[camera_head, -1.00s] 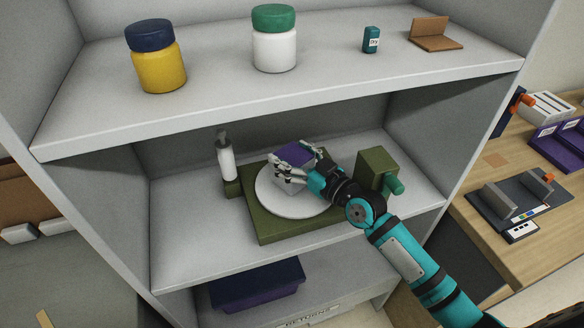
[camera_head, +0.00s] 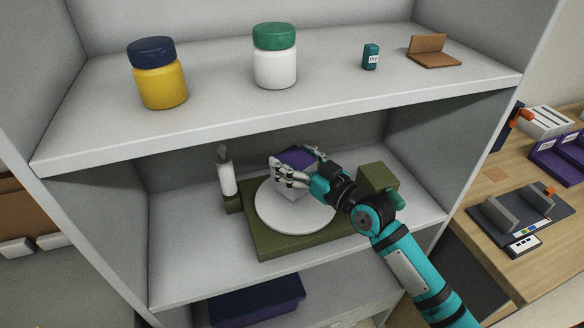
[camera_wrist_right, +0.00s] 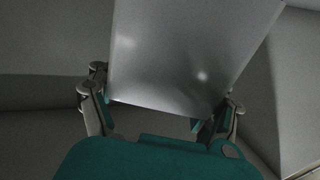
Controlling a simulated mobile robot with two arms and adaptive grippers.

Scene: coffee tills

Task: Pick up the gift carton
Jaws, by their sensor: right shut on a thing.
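The gift carton (camera_head: 297,157) is a small pale box with a purple top, above the round white plate (camera_head: 290,222) of a dark green stand on the middle shelf. My right gripper (camera_head: 298,168) is shut on it, with fingers on two opposite sides. The carton looks lifted a little clear of the plate. In the right wrist view the carton's pale grey side (camera_wrist_right: 185,60) fills the middle between the two fingers (camera_wrist_right: 160,112). The fingers hide part of the carton in the head view. My left gripper is not in view.
The upper shelf (camera_head: 215,115) is close above and holds a yellow jar (camera_head: 161,83), a white jar (camera_head: 274,68), a teal box (camera_head: 371,57) and a brown stand (camera_head: 433,52). A white-bodied post (camera_head: 227,177) and green block (camera_head: 376,178) flank the plate. A purple box (camera_head: 257,300) lies below.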

